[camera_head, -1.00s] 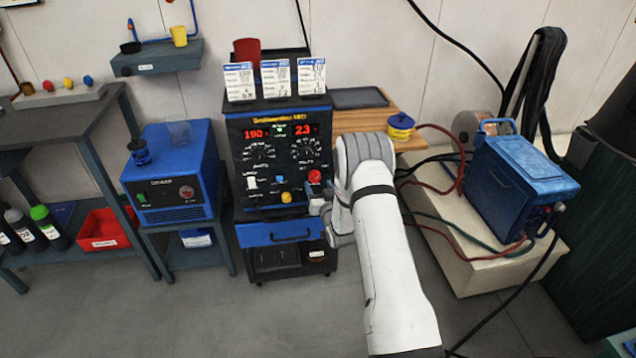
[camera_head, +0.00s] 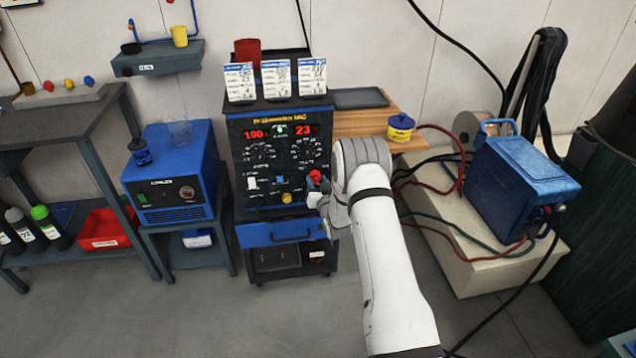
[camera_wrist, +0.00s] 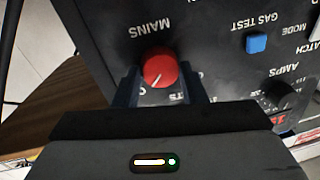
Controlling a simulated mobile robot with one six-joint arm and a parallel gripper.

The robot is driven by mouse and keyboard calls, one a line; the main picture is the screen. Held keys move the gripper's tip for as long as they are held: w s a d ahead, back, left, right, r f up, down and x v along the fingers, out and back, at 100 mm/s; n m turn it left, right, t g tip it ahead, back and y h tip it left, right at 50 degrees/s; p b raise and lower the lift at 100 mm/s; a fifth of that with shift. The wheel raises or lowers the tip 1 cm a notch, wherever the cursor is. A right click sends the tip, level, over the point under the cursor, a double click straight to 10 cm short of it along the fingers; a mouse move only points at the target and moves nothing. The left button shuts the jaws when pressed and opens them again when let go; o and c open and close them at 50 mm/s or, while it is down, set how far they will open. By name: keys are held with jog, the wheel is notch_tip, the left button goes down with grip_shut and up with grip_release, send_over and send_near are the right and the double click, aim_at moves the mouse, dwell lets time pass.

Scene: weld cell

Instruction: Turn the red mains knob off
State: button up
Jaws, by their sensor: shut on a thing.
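The red mains knob (camera_wrist: 158,68) sits below the upside-down MAINS label in the wrist view. A pale pointer line on it points to the lower left, towards a mark partly hidden by a finger. My gripper (camera_wrist: 160,84) is shut on the knob, one dark finger on each side. In the head view the knob (camera_head: 315,176) is at the lower right of the black welder panel (camera_head: 270,170), partly covered by my gripper (camera_head: 316,187). The red displays (camera_head: 280,132) are lit and read 190 and 23.
A blue gas test button (camera_wrist: 257,43) and the amps dial (camera_wrist: 277,94) lie beside the knob. A yellow knob (camera_head: 286,198) and white switch (camera_head: 252,183) are left of it in the head view. A blue drawer (camera_head: 275,232) is below the panel.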

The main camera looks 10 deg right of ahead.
jog(key=shift+c, duration=0.9)
jog(key=shift+f+n+b, duration=0.1)
jog(key=shift+n+b, duration=0.2)
jog(key=shift+b, duration=0.05)
jog(key=n+b, duration=0.2)
jog(key=b, duration=0.1)
jog(key=shift+f, duration=0.15)
jog(key=n+b, duration=0.5)
jog(key=b, duration=0.2)
jog(key=shift+a+n+g, duration=0.15)
jog(key=shift+n+g, duration=0.15)
jog(key=shift+g, duration=0.1)
jog(key=n+h+b, duration=0.1)
jog(key=n+b, duration=0.3)
jog(key=b, duration=0.1)
jog(key=shift+a+n+b, duration=0.15)
jog(key=shift+n+b, duration=0.25)
jog(key=shift+r+n+h+b, duration=0.15)
jog(key=shift+n+h+b, duration=0.05)
jog(key=shift+n+b, duration=0.7)
jog(key=shift+r+n+h+b, duration=0.15)
jog(key=shift+n+h+b, duration=0.05)
jog(key=shift+n+b, duration=0.7)
jog(key=o, duration=1)
